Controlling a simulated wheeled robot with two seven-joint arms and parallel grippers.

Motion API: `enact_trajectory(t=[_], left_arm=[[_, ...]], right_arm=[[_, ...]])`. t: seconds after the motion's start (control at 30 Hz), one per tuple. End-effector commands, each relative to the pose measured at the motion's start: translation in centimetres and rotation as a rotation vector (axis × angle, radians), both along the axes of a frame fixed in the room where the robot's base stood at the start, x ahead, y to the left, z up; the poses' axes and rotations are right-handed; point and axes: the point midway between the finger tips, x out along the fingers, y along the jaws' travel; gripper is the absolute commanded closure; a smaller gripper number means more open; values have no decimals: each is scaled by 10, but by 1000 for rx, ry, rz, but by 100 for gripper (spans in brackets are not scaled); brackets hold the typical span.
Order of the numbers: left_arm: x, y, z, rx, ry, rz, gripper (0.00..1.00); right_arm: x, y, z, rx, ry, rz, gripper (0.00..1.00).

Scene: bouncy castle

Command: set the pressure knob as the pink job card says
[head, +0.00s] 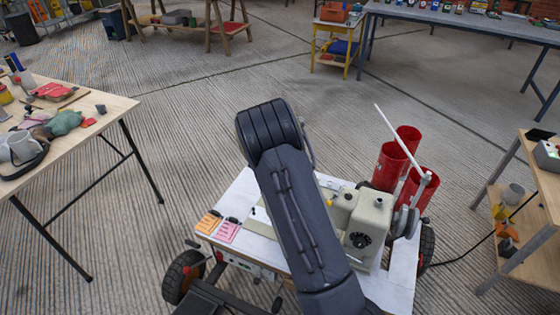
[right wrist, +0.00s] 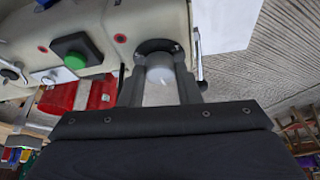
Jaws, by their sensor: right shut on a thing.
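The pink job card (head: 228,230) lies on the left of the white cart top (head: 242,186), beside an orange card (head: 208,223). Its writing is too small to read. A beige machine (head: 372,215) stands on the cart, with a black dial (head: 358,240) on its end. In the right wrist view my right gripper (right wrist: 160,72) is shut on a pale round knob (right wrist: 161,88) that sits in a dark collar (right wrist: 157,46). The knob's markings and setting are not visible. In the head view my arm hides that gripper and the machine's middle. My left gripper is out of view.
A cluttered table (head: 108,108) stands left.

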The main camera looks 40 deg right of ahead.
Motion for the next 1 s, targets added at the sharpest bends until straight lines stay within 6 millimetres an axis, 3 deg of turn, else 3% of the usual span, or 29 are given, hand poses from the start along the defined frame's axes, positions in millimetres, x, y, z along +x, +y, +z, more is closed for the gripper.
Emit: enact_trajectory(t=[0.33, 0.83, 0.87, 1.0], left_arm=[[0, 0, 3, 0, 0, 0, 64], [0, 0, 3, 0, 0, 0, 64], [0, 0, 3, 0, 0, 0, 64], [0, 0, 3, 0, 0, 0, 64]], right_arm=[[1, 1, 0, 1, 1, -116, 93], [1, 1, -1, 3, 1, -131, 93], [1, 1, -1, 3, 1, -131, 66], [1, 1, 0, 2, 1, -130, 48]])
